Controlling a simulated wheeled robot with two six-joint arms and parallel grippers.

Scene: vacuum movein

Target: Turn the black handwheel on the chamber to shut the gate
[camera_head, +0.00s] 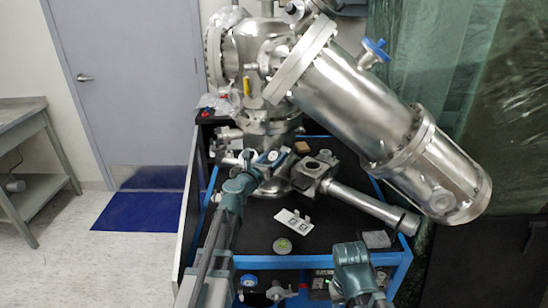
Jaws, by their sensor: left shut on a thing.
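The steel vacuum chamber (268,125) stands on the black top of a blue-framed cart. My left arm reaches up from the bottom, and its gripper (257,163) is at the chamber's lower front, shut on a small part there. That part appears to be the black handwheel (272,156), mostly covered by the fingers, so its rim and turn angle cannot be read. The gate inside the chamber is hidden. My right gripper (352,253) is low at the front edge of the cart, apart from the chamber. Its fingers cannot be made out clearly.
A large steel cylinder (375,115) slants down to the right, with a blue-handled valve (375,48) above. A thinner tube (365,202) ends in a black ring. A white plate (293,221) and a round disc (282,246) lie on the cart top (325,238).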

